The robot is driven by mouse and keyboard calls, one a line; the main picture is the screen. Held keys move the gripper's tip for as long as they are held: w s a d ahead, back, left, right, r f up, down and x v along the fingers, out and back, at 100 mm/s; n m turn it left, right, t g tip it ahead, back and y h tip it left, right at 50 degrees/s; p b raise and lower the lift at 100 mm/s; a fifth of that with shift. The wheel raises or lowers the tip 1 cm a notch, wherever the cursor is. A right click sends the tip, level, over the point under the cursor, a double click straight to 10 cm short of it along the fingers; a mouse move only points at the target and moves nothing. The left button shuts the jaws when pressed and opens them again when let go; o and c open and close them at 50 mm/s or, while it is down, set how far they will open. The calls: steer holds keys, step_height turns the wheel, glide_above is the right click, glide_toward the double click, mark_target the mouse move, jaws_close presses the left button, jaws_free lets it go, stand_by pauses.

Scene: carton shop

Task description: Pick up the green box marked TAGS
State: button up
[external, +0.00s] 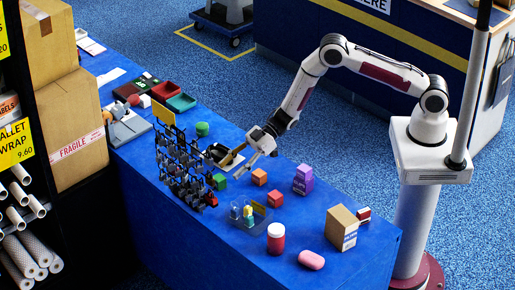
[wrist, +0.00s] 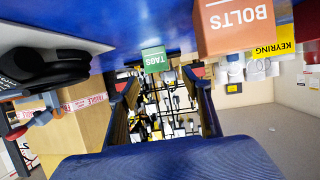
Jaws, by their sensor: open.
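The green box marked TAGS (wrist: 156,60) shows upside down in the wrist view, ahead of my fingertips and roughly between them. In the external view the green box (external: 219,182) stands on the blue table beside the dark rack. My gripper (external: 234,165) is open and empty, a little above and to the right of the green box, apart from it. In the wrist view my gripper (wrist: 157,82) has its two fingers spread to either side.
An orange box marked BOLTS (wrist: 236,25) is close on the right in the wrist view. An orange box (external: 259,177) and a red box (external: 275,198) stand right of my gripper. The dark rack (external: 180,170) stands just left of the green box.

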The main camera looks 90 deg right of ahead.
mark_target(222, 176)
steer(key=shift+w+a+f, duration=0.3)
steer(key=shift+w+a, duration=0.1)
steer(key=shift+w, duration=0.1)
steer(key=shift+w, duration=0.1)
steer(key=shift+x, duration=2.5)
steer(key=shift+d+f, duration=0.1)
steer(key=shift+d, duration=0.05)
steer(key=c, duration=1.2)
